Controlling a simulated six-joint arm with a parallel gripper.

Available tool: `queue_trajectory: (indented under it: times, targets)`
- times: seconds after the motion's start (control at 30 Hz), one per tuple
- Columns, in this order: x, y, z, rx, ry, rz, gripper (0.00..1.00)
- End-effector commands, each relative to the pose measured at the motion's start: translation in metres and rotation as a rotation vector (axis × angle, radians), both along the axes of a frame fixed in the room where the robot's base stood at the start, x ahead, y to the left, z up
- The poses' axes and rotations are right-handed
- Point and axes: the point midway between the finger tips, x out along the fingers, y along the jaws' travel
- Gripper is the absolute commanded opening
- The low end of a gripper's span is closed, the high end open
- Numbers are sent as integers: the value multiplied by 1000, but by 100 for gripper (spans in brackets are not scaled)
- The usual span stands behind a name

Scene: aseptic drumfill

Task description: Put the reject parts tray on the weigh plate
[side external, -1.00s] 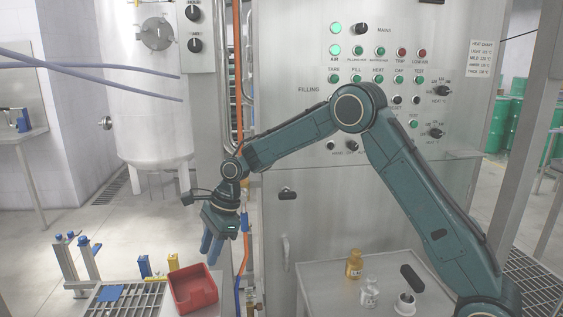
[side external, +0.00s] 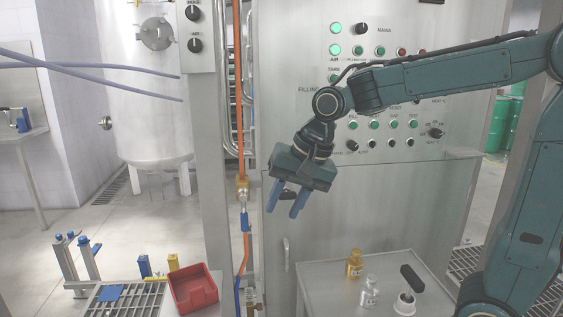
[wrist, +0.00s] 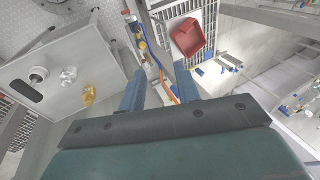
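The reject parts tray is a red, open-topped, empty-looking box (side external: 193,290) on the left bench, at the right end of the metal grating. It also shows at the top of the wrist view (wrist: 188,38). My gripper (side external: 288,200) is open and empty. It hangs in the air in front of the steel cabinet, above and to the right of the tray, well apart from it. Its two blue fingers (wrist: 158,88) stand apart in the wrist view with nothing between them. I cannot make out which surface is the weigh plate.
A blue piece (side external: 110,292) lies on the grating (side external: 138,297). Blue and yellow blocks (side external: 145,266) and a blue-topped stand (side external: 76,262) are behind it. An orange hose (side external: 247,250) runs between the benches. A grey table (side external: 330,285) holds a gold bottle (side external: 354,264) and a clear bottle (side external: 369,291).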

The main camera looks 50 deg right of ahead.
Motion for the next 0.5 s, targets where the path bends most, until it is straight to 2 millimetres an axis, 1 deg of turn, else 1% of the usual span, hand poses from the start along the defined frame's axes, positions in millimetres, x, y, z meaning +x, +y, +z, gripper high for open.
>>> queue_trajectory:
  times: [0.03,0.23,0.5]
  targets:
    - [-13,-2,5,-27,-20,43,33]
    - [-60,-12,13,-145,-80,231,33]
    - [-123,-25,11,-308,-144,480,33]
